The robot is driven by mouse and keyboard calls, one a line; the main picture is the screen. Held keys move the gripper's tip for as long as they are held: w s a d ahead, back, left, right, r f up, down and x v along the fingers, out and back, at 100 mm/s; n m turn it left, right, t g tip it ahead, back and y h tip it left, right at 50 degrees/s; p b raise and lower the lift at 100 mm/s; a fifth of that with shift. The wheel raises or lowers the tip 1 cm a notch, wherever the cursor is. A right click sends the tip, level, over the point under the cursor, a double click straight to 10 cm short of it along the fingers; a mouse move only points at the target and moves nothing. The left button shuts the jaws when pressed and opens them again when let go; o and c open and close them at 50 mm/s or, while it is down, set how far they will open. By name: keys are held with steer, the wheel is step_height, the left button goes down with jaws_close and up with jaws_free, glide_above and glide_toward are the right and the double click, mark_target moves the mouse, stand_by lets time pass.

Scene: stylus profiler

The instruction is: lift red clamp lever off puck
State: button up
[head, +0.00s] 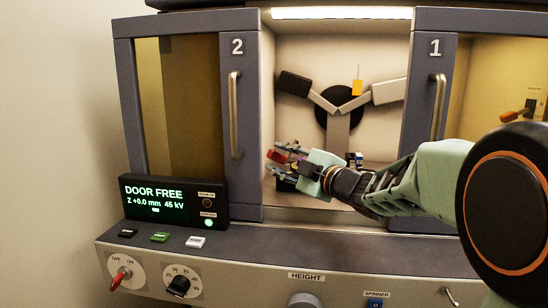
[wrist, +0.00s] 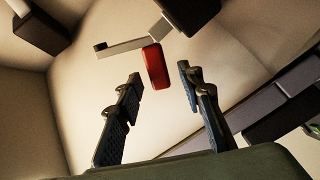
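The red clamp lever (wrist: 155,67) shows in the wrist view, just ahead of my fingertips, with its near end in the gap between them. A pale bar runs across its far end. In the head view the red lever (head: 276,156) shows at my fingertips inside the open middle bay. My gripper (head: 277,160) reaches in from the right. It is open in the wrist view (wrist: 159,76), with a finger on each side and no visible contact with the lever. I cannot make out the puck; my gripper may hide it.
Door 2 (head: 237,130) stands left of the bay and door 1 (head: 436,130) right of it. The display (head: 170,199) reads DOOR FREE.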

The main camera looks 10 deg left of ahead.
steer(key=v, duration=0.9)
steer(key=shift+s+d, duration=0.1)
steer(key=shift+p, duration=0.4)
